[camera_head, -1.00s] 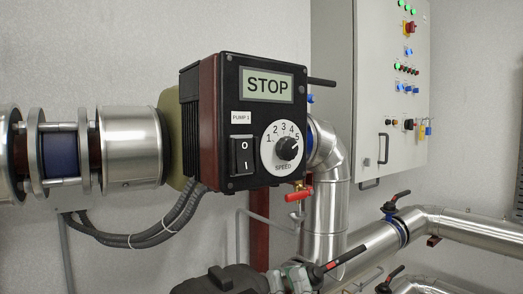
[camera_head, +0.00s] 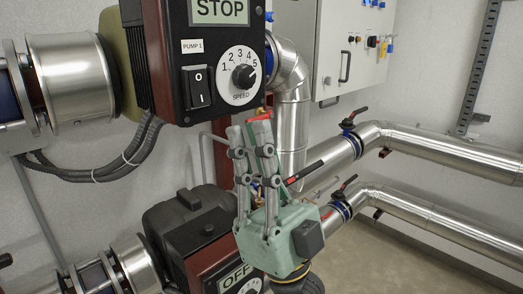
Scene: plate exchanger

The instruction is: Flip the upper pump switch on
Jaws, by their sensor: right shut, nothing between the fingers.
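The upper pump (camera_head: 165,60), a dark box labelled PUMP 1, is at the top of the head view. Its display (camera_head: 220,11) reads STOP. Its black rocker switch (camera_head: 197,86) has O at the top and I at the bottom; I cannot tell which side is pressed. The round speed dial (camera_head: 240,75) is to the right of the switch. My right gripper (camera_head: 250,130), pale green with grey fingers, points upward below and right of the switch. It is shut and empty, and appears apart from the switch. My left gripper is not in view.
Steel pipes (camera_head: 440,150) with valve handles run to the right. A control cabinet (camera_head: 330,50) is behind. Cables (camera_head: 100,170) hang at the left.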

